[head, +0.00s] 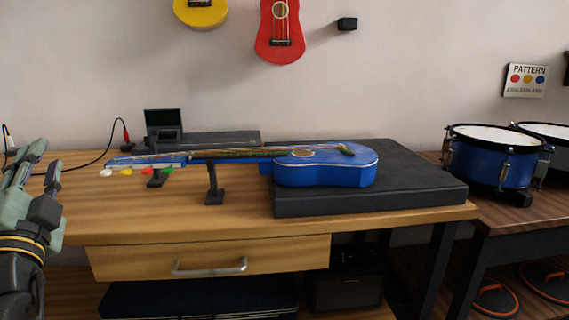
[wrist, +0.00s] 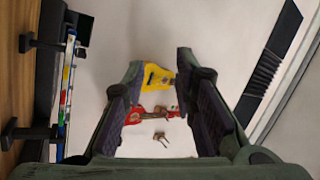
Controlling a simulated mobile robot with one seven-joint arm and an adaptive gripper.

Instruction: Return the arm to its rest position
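My gripper (head: 43,162) is at the far left of the head view, raised beside the left end of the wooden table (head: 200,228), with its fingers pointing up. In the wrist view my gripper (wrist: 160,65) has its two fingers wide apart with nothing held between them. Through the gap, the wall with a yellow instrument (wrist: 157,79) and a red instrument (wrist: 160,112) shows in the background. Part of my arm is cut off by the left edge of the head view.
A blue guitar (head: 325,168) lies with its body on a dark pad (head: 420,190) and its neck over black stands (head: 213,185). A small black device (head: 163,122) stands behind. Blue drums (head: 490,158) stand right. The table's front left is clear.

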